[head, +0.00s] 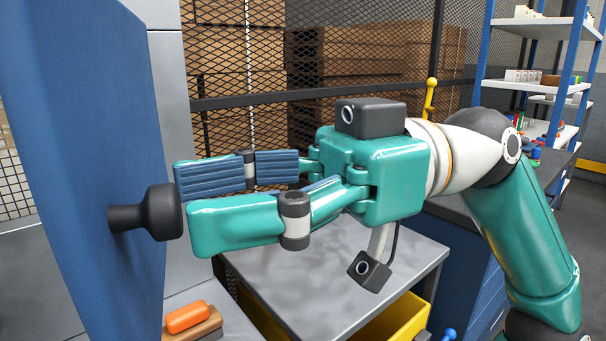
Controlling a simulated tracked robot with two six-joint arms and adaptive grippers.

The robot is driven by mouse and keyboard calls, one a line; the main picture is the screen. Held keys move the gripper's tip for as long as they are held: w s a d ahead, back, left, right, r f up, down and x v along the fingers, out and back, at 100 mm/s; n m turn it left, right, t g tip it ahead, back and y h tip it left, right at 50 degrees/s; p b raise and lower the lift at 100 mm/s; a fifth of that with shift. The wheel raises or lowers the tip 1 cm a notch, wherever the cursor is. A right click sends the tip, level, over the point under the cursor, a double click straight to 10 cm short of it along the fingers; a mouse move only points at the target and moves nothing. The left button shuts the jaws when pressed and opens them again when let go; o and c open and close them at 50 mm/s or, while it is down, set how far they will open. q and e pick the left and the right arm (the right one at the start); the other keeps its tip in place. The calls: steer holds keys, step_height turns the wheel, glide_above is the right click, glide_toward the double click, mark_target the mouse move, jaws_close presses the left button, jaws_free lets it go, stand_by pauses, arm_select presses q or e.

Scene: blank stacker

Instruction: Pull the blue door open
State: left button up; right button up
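The blue door (85,130) stands upright at the left of the head view, seen at a steep slant. A round black knob (163,211) on a short stem sticks out from it to the right. My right gripper (183,198) reaches in from the right, level with the knob. Its two teal fingers are apart, with the ribbed blue pad of the far finger showing. The fingertips are at the knob's right side; I cannot tell whether they touch it. Nothing shows between the fingers. My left gripper is not in view.
A grey-topped table (322,300) lies below my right gripper, with a yellow bin (402,318) under it. An orange block (187,316) rests on a brown piece at the bottom. A mesh fence (235,50) stands behind, and shelves (535,85) stand at the right.

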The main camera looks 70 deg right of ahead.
steer(key=v, duration=1.1)
steer(key=shift+d, duration=0.35)
steer(key=shift+f, duration=0.1)
